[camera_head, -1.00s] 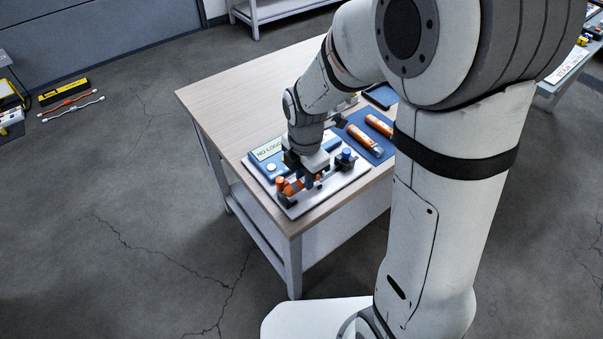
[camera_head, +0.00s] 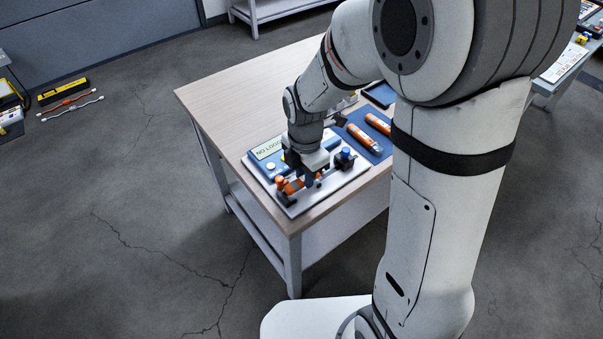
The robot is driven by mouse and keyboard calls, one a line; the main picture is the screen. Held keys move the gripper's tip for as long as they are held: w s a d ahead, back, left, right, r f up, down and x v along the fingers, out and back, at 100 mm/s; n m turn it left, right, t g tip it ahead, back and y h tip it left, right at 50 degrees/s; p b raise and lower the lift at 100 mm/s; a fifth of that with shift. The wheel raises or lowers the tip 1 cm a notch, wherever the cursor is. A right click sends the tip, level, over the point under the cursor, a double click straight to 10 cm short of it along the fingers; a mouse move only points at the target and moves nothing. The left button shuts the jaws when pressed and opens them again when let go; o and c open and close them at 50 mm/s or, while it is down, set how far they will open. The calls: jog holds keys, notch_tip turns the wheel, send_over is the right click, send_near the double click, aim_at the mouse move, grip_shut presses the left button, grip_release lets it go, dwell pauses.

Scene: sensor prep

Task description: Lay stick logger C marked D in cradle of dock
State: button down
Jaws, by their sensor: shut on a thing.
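The dock (camera_head: 292,203) is a pale plate with a blue unit (camera_head: 266,164) at its back, whose display reads "NO LOGG…", the rest hidden. My gripper (camera_head: 306,183) points down over the front part of the dock and is shut on an orange stick logger (camera_head: 292,187). The logger lies roughly level, low at the cradle between an orange-topped post (camera_head: 280,182) and a blue-topped post (camera_head: 346,155). My fingers hide much of it and the cradle. I cannot tell whether it touches the cradle. Its marking is not readable.
Two more orange stick loggers (camera_head: 364,138) (camera_head: 379,124) lie on a blue mat (camera_head: 377,150) right of the dock. A dark tray (camera_head: 381,94) is behind them. The left part of the wooden table (camera_head: 235,100) is clear.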

jog(key=shift+f+b, duration=0.7)
jog(key=shift+f, duration=0.4)
dwell(0.9)
jog(key=c, duration=1.2)
grip_release()
jog(key=shift+o, duration=0.6)
jog(key=shift+o, duration=0.7)
jog(key=shift+w+r+p, duration=0.1)
jog(key=shift+r+p, duration=0.5)
jog(key=shift+r, duration=0.15)
jog(key=shift+r+p, duration=2.3)
jog(key=shift+r, duration=0.65)
